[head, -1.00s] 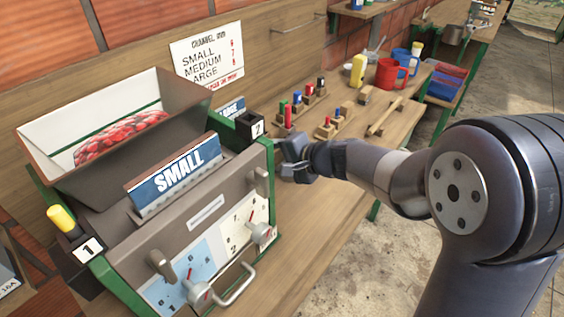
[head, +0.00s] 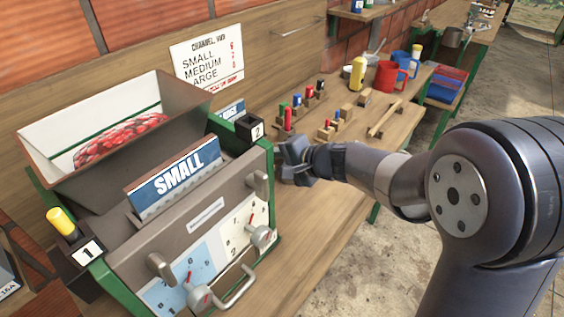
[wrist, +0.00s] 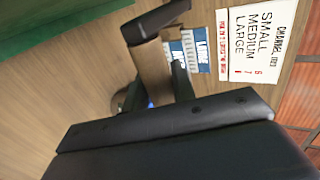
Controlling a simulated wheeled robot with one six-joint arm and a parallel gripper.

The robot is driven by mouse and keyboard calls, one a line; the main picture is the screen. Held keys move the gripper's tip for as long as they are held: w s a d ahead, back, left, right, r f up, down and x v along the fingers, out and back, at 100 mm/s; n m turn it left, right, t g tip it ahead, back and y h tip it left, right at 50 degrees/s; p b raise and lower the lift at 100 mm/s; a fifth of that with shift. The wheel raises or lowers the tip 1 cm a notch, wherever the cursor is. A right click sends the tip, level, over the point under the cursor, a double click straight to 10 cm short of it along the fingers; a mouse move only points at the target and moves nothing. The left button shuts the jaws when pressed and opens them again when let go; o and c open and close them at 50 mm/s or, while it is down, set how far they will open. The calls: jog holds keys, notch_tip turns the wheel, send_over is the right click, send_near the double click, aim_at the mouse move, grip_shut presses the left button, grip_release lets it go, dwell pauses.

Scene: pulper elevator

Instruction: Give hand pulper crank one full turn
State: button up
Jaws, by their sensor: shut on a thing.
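The hand pulper (head: 206,228) stands on the bench at the left of the head view, with red cherries in its hopper and a blue SMALL plate in front. My gripper (head: 284,162) is at the pulper's right side, partly behind its front corner. The crank is hidden there in the head view. In the wrist view, a brown grip (wrist: 151,72) with a dark bar at its top appears to be the crank handle. My gripper is shut around this grip; the fingers are partly hidden by my wrist.
The pulper front has two dials (head: 262,237) and a metal handle (head: 236,288). Small coloured pegs, a red mug (head: 387,75) and a yellow bottle (head: 358,72) stand farther along the bench. A CHANNEL sign (head: 207,60) hangs behind.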

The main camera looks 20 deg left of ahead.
jog(key=f+b, duration=0.3)
jog(key=b, duration=0.1)
jog(key=shift+w+a+f+b, duration=0.2)
jog(key=shift+a+f+b, duration=0.1)
jog(key=shift+a+f, duration=0.1)
